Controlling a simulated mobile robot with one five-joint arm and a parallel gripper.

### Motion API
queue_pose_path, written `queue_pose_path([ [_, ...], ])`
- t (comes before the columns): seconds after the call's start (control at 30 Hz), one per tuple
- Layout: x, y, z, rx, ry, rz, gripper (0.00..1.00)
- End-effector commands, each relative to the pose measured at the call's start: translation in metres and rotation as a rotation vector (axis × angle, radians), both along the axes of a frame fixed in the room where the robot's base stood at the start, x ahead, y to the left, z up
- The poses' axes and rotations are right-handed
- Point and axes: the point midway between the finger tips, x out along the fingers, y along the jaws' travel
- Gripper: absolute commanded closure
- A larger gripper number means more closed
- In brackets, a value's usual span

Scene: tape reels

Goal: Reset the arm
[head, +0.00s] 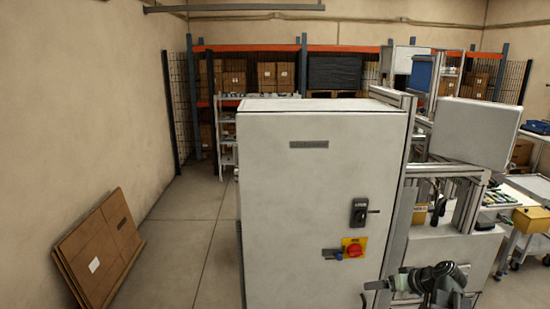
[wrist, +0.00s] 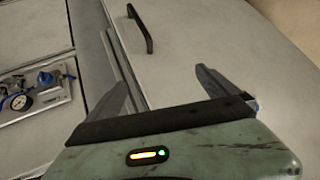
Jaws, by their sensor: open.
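My gripper (wrist: 160,77) is open in the wrist view, its two dark fingers spread wide with nothing between them. Behind the fingers is a pale panel with a dark bar handle (wrist: 142,28). My arm (head: 442,284) shows at the bottom right of the head view, in front of the large grey cabinet's lower right corner. Its lower part is cut off by the picture's edge. I cannot tell whether the gripper touches the panel.
A gauge plate (wrist: 35,92) is at the wrist view's left. Flat cardboard (head: 100,250) leans on the left wall. The floor (head: 180,245) between them is clear.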

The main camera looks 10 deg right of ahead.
Motion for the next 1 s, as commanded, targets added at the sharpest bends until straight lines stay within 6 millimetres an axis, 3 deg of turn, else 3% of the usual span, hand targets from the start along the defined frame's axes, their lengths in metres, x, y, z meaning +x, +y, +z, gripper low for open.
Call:
queue_pose_path([
  [0.03, 0.003, 0.048, -0.025, 0.003, 0.089, 0.043, 0.02],
  [0.2, -0.019, 0.178, -0.086, -0.072, 0.432, 0.08, 0.02],
  [0.3, -0.04, 0.23, -0.108, -0.168, 0.581, 0.05, 0.02],
  [0.4, -0.057, 0.261, -0.119, -0.256, 0.666, 0.007, 0.02],
  [0.47, -0.064, 0.272, -0.122, -0.295, 0.694, -0.017, 0.02],
  [1.0, -0.07, 0.269, -0.122, -0.335, 0.718, -0.045, 0.02],
])
